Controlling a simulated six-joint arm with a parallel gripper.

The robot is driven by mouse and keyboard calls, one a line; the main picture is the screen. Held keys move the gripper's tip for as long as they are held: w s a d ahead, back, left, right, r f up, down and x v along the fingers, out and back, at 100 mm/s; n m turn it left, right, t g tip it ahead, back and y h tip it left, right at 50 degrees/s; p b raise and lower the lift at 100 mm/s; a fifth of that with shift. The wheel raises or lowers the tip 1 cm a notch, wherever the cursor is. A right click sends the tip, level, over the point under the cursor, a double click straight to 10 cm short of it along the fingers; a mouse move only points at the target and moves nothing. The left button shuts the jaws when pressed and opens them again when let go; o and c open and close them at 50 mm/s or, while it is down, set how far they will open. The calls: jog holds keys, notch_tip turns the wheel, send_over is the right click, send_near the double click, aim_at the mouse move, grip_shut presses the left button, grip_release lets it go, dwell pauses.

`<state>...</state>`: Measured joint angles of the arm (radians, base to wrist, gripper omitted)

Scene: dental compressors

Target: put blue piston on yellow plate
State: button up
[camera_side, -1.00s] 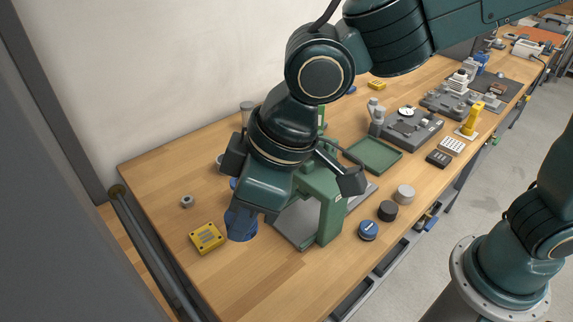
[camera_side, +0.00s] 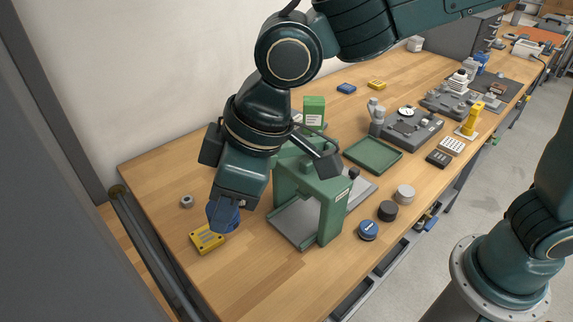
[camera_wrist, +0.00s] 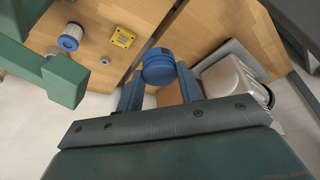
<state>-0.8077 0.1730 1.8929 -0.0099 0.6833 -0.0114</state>
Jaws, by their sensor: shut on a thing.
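The blue piston (camera_side: 222,216) is between the fingers of my gripper (camera_side: 226,207), which is shut on it. In the wrist view the piston (camera_wrist: 158,64) shows as a round blue body between the two blue fingers. The yellow plate (camera_side: 205,240) lies on the bench at the near left. In the side view the piston overlaps the plate's upper right edge, and the gap below it is hard to judge. In the wrist view the plate (camera_wrist: 123,37) shows apart from the piston, to its upper left.
A green press frame (camera_side: 331,215) on a grey base stands just right of my gripper. A small metal nut (camera_side: 187,201) lies behind the plate. Round blue (camera_side: 368,230), black (camera_side: 388,210) and grey (camera_side: 405,194) parts stand at the right. Bench left of the plate is clear.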

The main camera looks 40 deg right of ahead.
jog(key=w+a+r+n, duration=0.1)
jog(key=w+n, duration=0.2)
jog(key=w, duration=0.4)
jog(key=n+g+y, duration=0.1)
jog(key=n+g, duration=0.1)
jog(key=n, duration=0.1)
send_over(201, 238)
jog(key=d, duration=0.2)
jog(key=shift+s+r, duration=0.15)
jog(key=shift+r, duration=0.05)
notch_tip(201, 238, down, 20)
jog(key=shift+a+r, duration=0.1)
dwell(0.4)
jog(key=shift+f, duration=0.2)
jog(key=o, duration=1)
